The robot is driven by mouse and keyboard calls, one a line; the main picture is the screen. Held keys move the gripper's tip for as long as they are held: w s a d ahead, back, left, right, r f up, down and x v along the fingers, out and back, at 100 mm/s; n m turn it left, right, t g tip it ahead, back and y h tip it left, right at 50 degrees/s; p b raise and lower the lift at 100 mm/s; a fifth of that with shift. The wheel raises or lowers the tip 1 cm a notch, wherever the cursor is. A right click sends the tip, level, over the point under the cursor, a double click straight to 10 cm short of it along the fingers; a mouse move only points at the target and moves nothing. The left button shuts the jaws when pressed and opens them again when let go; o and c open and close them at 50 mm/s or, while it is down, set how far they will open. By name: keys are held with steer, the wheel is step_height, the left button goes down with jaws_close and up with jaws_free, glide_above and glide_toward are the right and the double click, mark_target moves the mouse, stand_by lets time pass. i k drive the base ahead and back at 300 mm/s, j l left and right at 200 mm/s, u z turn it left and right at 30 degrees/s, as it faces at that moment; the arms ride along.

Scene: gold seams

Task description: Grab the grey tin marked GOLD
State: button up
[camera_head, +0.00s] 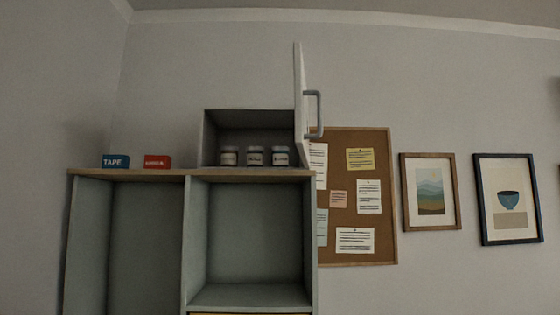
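Several small tins with pale labels stand in a row inside an open grey cupboard (250,125) on top of a shelf unit. They are a left tin (228,156), a middle tin (254,156) and a right tin (280,156). The print on their labels is too small to read, so I cannot tell which is marked GOLD. The cupboard door (299,105) is open on the right, seen nearly edge-on, with a grey handle (316,115). My gripper is not in this view.
A blue TAPE box (116,161) and a red box (157,162) sit on the shelf unit's wooden top (195,173), left of the cupboard. Empty compartments (250,240) are below. A corkboard (385,200) and framed pictures (430,192) hang on the right wall.

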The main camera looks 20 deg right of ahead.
mark_target(254, 154)
steer(key=i+j, duration=0.2)
steer(key=j, duration=0.15)
steer(key=i+j, duration=0.15)
steer(key=j, duration=0.2)
steer(key=i+j, duration=0.2)
steer(key=j, duration=0.15)
steer(key=z, duration=0.05)
